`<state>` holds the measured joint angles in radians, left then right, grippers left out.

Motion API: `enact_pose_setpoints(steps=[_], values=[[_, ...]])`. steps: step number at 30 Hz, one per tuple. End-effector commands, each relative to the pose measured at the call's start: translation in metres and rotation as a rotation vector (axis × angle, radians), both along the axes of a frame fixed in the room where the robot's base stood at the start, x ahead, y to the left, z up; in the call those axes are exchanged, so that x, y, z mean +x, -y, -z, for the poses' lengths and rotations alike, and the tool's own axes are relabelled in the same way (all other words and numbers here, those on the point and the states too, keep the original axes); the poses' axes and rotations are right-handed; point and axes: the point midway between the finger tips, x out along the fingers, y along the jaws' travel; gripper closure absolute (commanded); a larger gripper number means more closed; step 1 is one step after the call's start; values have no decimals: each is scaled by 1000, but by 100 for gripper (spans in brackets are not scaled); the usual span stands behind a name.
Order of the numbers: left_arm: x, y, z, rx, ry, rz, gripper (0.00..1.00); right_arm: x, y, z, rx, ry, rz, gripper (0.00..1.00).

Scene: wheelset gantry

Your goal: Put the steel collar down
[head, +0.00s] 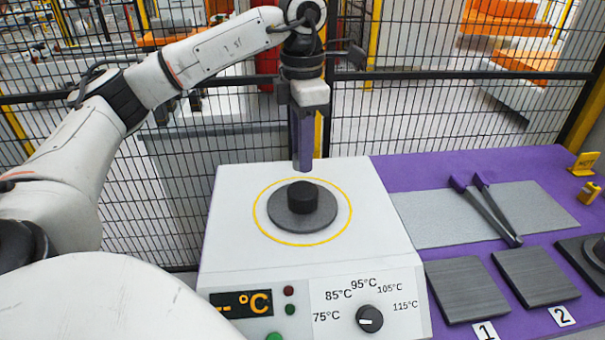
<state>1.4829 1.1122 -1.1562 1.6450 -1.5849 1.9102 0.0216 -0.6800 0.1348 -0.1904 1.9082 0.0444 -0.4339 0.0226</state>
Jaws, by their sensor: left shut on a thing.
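The steel collar appears to be the short dark cylinder (303,199) at the middle of a flat grey disc (279,215) on the white heater (232,262). It looks upright, inside the heater's yellow ring. My left gripper (303,165) points straight down over it, with its purple fingers together. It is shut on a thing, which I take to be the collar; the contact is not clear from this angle. My right gripper is not in view.
The heater's front has a display (241,304) and a temperature knob (369,319). On the purple bench to the right lie purple-handled tongs (497,216) on a grey mat (425,218), with dark plates marked 1 (467,289) and 2 (537,278). A mesh fence (410,118) stands behind.

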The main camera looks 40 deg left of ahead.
Motion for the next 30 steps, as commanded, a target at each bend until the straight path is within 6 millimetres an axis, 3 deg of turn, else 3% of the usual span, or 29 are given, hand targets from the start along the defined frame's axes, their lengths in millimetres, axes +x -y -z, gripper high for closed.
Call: enact_pose_setpoints(steps=[13, 25, 26, 29, 30], values=[[0, 0, 52, 0, 0, 4, 97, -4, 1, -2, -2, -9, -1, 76], [0, 1, 59, 0, 2, 4, 97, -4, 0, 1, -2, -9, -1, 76], [0, 1, 59, 0, 2, 4, 73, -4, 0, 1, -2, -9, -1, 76], [0, 1, 58, 0, 2, 4, 56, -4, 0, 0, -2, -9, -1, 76], [0, 1, 58, 0, 2, 4, 56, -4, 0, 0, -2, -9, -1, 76]])
